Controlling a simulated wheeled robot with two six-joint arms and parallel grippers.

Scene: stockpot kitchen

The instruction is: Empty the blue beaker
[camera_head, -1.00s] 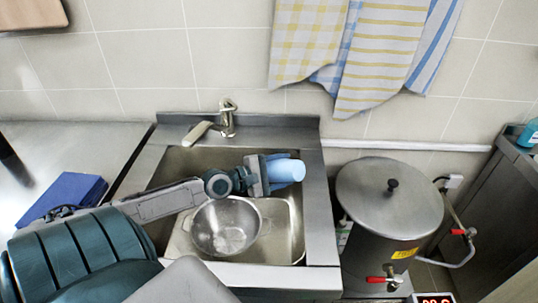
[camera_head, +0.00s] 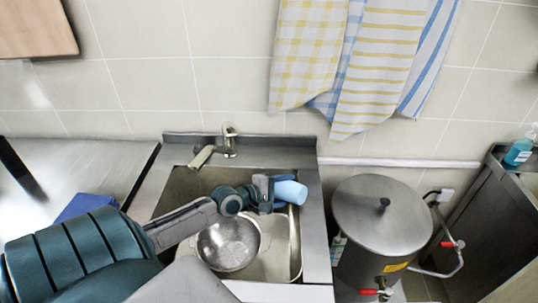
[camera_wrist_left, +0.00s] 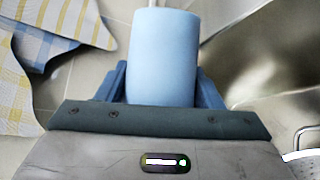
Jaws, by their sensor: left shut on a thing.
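The light blue beaker (camera_head: 291,192) is held by my left gripper (camera_head: 272,192) over the right side of the sink (camera_head: 175,190). In the head view it lies tilted on its side, pointing right. In the left wrist view the beaker (camera_wrist_left: 163,55) fills the space between the two fingers of the left gripper (camera_wrist_left: 163,85), which are shut on it. Its inside is hidden, so I cannot tell what it holds. My right gripper is not in view.
A metal colander (camera_head: 229,243) sits in the sink below my left arm. A faucet (camera_head: 229,140) stands behind the sink. A large steel pot with a lid (camera_head: 382,215) stands to the right. Towels (camera_head: 380,60) hang on the wall. A blue box (camera_head: 86,207) lies on the left counter.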

